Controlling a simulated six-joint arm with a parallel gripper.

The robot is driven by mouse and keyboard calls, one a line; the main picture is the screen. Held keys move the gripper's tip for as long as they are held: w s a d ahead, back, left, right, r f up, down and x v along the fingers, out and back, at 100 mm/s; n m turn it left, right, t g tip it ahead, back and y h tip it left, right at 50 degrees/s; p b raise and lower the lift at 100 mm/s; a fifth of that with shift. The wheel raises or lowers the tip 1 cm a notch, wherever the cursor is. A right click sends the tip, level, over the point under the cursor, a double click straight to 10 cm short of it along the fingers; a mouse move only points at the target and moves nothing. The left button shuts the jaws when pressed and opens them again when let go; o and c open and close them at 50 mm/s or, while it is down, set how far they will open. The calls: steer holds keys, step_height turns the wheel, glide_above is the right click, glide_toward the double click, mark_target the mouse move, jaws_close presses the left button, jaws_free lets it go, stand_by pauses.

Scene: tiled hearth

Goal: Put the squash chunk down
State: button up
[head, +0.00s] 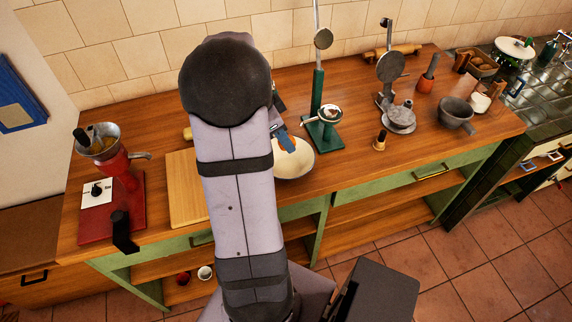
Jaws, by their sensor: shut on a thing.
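My gripper (284,139) is partly hidden behind my arm and shows just right of it, above a cream bowl (300,166). It is shut on a small orange-brown piece, the squash chunk (289,145), which shows at the fingertips over the bowl. I cannot tell whether the chunk touches the bowl. My arm covers the bowl's left side.
A wooden board (184,187) lies left of my arm, partly covered by it. A green-based stand (325,134) rises close to the bowl's right. A red grinder (114,170) stands at far left.

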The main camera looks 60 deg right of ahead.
steer(key=shift+f+p, duration=1)
steer(key=shift+f, duration=3.75)
steer(key=shift+f, duration=0.15)
steer(key=o, duration=0.8)
steer(key=shift+r, duration=0.2)
steer(key=shift+r, duration=0.15)
steer(key=b+v, duration=0.2)
steer(key=v, duration=0.9)
steer(key=shift+w+a+r, duration=0.1)
steer(key=shift+a+r, duration=0.05)
steer(key=shift+r, duration=0.15)
